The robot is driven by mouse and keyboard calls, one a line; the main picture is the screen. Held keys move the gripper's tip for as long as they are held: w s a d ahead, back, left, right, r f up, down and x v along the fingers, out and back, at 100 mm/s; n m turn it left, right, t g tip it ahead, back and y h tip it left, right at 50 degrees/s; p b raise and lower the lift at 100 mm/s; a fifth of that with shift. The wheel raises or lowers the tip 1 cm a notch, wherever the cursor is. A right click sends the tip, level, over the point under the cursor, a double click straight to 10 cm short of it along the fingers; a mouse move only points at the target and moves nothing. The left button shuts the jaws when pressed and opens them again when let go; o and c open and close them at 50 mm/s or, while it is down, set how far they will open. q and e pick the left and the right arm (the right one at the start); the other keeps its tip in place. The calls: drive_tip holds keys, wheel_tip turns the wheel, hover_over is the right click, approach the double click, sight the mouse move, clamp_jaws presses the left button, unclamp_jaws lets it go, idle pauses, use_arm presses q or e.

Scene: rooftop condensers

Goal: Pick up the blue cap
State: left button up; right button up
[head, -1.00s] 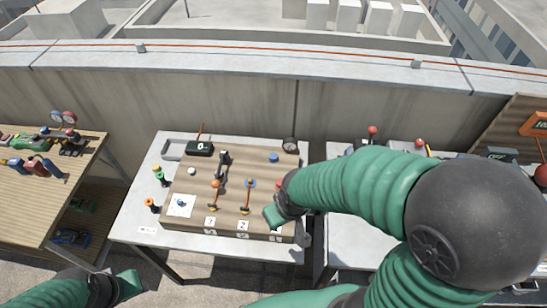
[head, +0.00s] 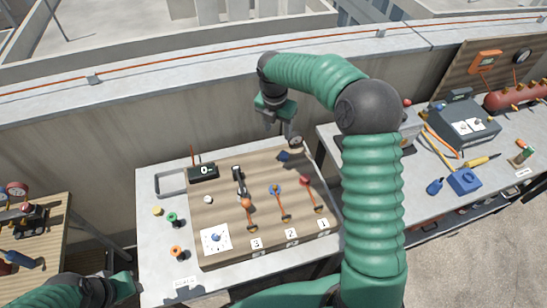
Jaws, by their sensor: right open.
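A small blue cap (head: 283,156) sits near the back right of the wooden board (head: 225,180), next to a round gauge (head: 296,142). My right gripper (head: 279,127) is open, fingers pointing down, behind and above the blue cap in the picture. Nothing shows between its fingers, and it seems apart from the cap. Other blue parts on the board are a blue piece on a valve (head: 275,190) and a blue knob on a white plate (head: 215,237). My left gripper (head: 122,289) is low at the left, away from the board; its fingers are too unclear to read.
The board lies on a grey table (head: 160,245) with a grey tray (head: 172,183) and several coloured fittings at left. Levers stand up from the board. A concrete wall (head: 120,140) runs behind. The right table holds tools and a blue box (head: 465,181).

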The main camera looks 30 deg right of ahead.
hover_over(285, 154)
drive_tip(key=a, duration=0.1)
drive_tip(key=f, duration=1.1)
drive_tip(key=shift+s+f+p, duration=0.2)
drive_tip(key=shift+s+p, duration=0.15)
drive_tip(key=f, duration=0.1)
drive_tip(key=a+f+p, duration=0.1)
drive_tip(key=shift+w+a+f, duration=0.15)
drive_tip(key=shift+w+f, duration=0.05)
drive_tip(key=shift+f, duration=0.1)
drive_tip(key=d+f, duration=0.2)
drive_tip(key=shift+w+d+f, duration=0.15)
drive_tip(key=shift+f, duration=0.25)
drive_tip(key=shift+d, duration=0.1)
drive_tip(key=shift+c, duration=1)
drive_tip(key=shift+r, duration=0.1)
drive_tip(key=shift+c, duration=1.2)
drive_tip(key=shift+a+r, duration=0.15)
drive_tip(key=shift+a, duration=0.45)
drive_tip(key=c, duration=0.5)
use_arm(q)
drive_tip(key=r, duration=0.1)
drive_tip(key=d+r, duration=0.1)
drive_tip(key=shift+s+d+r, duration=0.15)
drive_tip(key=shift+s+r, duration=0.15)
drive_tip(key=shift+s, duration=0.05)
use_arm(e)
drive_tip(key=shift+a, duration=0.15)
clamp_jaws()
